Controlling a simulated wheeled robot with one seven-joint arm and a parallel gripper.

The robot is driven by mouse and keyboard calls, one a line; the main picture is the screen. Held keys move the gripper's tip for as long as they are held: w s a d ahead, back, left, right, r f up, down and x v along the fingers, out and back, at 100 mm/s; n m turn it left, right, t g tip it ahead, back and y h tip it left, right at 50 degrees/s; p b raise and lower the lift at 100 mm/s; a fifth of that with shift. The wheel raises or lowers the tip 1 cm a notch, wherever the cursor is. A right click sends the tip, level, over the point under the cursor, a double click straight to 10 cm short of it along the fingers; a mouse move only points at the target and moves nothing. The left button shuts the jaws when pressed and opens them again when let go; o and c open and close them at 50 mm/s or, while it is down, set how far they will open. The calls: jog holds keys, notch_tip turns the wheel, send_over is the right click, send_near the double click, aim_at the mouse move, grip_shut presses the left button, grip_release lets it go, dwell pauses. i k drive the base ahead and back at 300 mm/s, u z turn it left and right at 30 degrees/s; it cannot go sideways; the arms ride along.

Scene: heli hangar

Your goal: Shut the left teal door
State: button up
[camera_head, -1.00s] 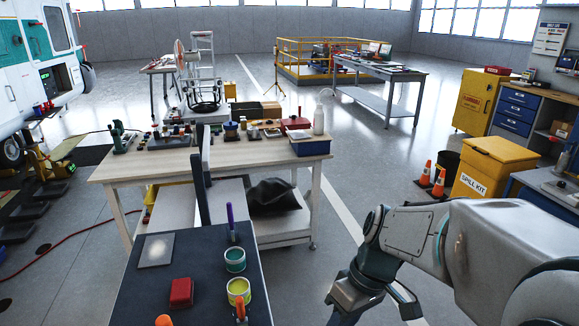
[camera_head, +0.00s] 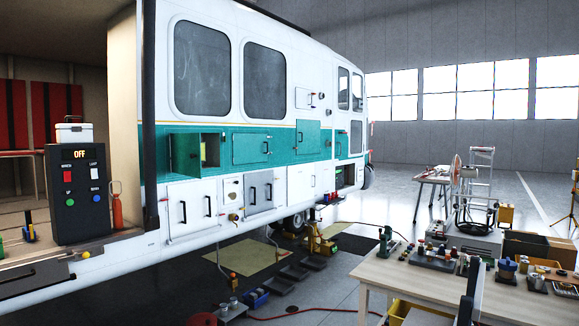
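The left teal door (camera_head: 186,154) is on the teal band of the white and teal helicopter (camera_head: 275,170). It stands open, swung out toward the left, and a lit compartment (camera_head: 211,149) with something yellowish inside shows to its right. A wider teal door (camera_head: 251,148) to the right looks closed. A third teal panel (camera_head: 307,139) is farther right; I cannot tell if it is flush. My gripper is not in view now, so its state is hidden.
A control box reading OFF (camera_head: 78,194) and a red extinguisher (camera_head: 117,211) are at the left opening. Jacks (camera_head: 318,240) and small gear stand on the floor below the helicopter. A workbench (camera_head: 400,279) fills the lower right.

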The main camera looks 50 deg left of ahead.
aim_at(186, 150)
jog(key=u, duration=2.45)
jog(key=k, duration=0.3)
jog(key=u, duration=0.35)
jog(key=i, duration=1.65)
jog(key=u, duration=0.3)
jog(key=i, duration=0.85)
jog(key=z, duration=1.1)
jog(key=i, duration=2.1)
jog(key=z, duration=0.3)
